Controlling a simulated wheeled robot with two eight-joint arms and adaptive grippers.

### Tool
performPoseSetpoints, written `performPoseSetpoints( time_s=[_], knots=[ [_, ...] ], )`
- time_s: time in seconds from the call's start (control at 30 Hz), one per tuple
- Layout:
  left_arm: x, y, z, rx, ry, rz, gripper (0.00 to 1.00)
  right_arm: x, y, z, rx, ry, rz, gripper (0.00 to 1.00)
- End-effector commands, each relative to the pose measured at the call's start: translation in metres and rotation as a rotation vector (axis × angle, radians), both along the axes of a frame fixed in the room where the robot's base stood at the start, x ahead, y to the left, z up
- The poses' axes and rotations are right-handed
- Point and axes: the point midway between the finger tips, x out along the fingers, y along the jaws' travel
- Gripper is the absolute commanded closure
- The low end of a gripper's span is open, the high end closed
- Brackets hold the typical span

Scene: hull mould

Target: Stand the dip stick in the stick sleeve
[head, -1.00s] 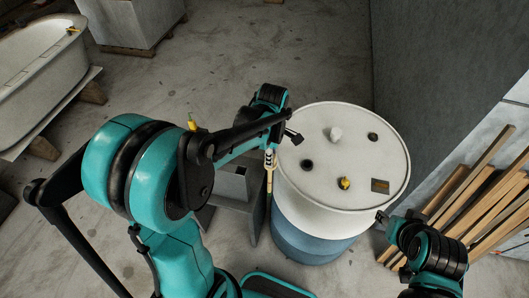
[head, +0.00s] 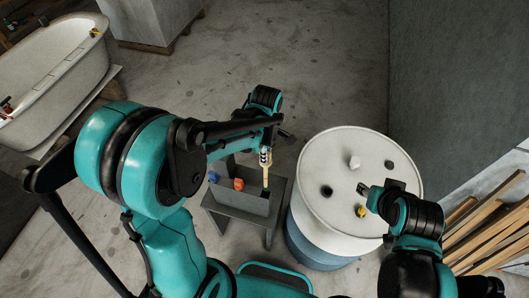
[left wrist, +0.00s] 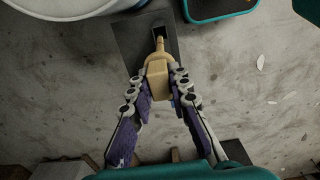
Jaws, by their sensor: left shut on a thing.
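My left gripper (head: 265,150) is shut on the pale tan dip stick (head: 266,174) and holds it upright, lower end down. In the left wrist view the stick (left wrist: 158,72) sits between the fingers (left wrist: 158,88), pointing away from the camera. The stick sleeve seems to be the dark square opening (left wrist: 158,32) in a grey block; the stick's far end overlaps its near edge. In the head view the lower end is at the right part of the grey box (head: 240,202). I cannot tell whether it is inside. My right gripper (head: 364,189) is over the drum; its jaws are unclear.
The white and blue drum (head: 335,222) stands close right of the grey box, with a yellow piece (head: 361,211) and a white lump (head: 354,161) on top. An orange piece (head: 238,184) and a blue piece (head: 213,177) show at the box. Planks (head: 485,225) lean far right.

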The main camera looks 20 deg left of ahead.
Motion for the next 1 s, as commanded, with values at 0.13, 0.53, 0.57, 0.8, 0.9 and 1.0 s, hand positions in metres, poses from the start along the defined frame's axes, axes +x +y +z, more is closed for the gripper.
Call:
performPoseSetpoints(
  time_s=[0.13, 0.53, 0.57, 0.8, 0.9, 1.0],
  knots=[
    [0.000, 0.000, 0.000, 0.000, 0.000, 0.000, 1.00, 0.000, 0.000, -0.001, 0.000, 0.000, 0.000, 0.60],
    [0.000, 0.000, -0.027, 0.000, 0.000, 0.000, 1.00, 0.000, 0.000, -0.028, 0.000, 0.000, 0.000, 0.60],
    [0.000, 0.000, -0.030, 0.000, 0.000, 0.000, 1.00, 0.000, 0.000, -0.031, 0.000, 0.000, 0.000, 0.60],
    [0.000, 0.000, -0.039, 0.000, 0.000, 0.000, 1.00, 0.000, 0.000, -0.039, 0.000, 0.000, 0.000, 0.60],
    [0.000, 0.000, -0.038, 0.000, 0.000, 0.000, 1.00, 0.000, 0.000, -0.038, 0.000, 0.000, 0.000, 0.60],
    [0.000, 0.000, -0.038, 0.000, 0.000, 0.000, 1.00, 0.000, 0.000, -0.038, 0.000, 0.000, 0.000, 0.60]
  ],
)
